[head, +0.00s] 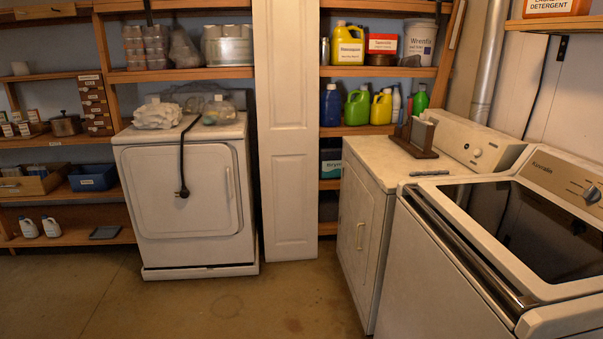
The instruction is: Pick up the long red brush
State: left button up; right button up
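I cannot make out a long red brush anywhere in the head view. Neither of my grippers shows in this view, so their state cannot be seen. A long dark object (182,160), like a cord or hose, hangs over the front of the left white appliance (182,240).
A washer (470,225) with a dark lid stands at the right. Wooden shelves (372,72) hold bottles, including a yellow jug (347,45) and green jug (356,108). A white folding door (287,130) stands mid-view. The concrete floor (250,305) in front is clear.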

aim_at(410, 102)
jog(key=i+z, duration=0.1)
jog(key=i, duration=0.85)
jog(key=i+j, duration=0.2)
jog(key=i, duration=0.75)
jog(key=i+j+z, duration=0.1)
jog(key=i+z, duration=0.4)
jog(key=i+j+z, duration=0.25)
jog(key=i+z, duration=0.25)
jog(key=i+j+z, duration=0.25)
jog(key=j+z, duration=0.25)
jog(key=i+j+z, duration=0.3)
jog(key=j+z, duration=0.2)
jog(key=l, duration=0.1)
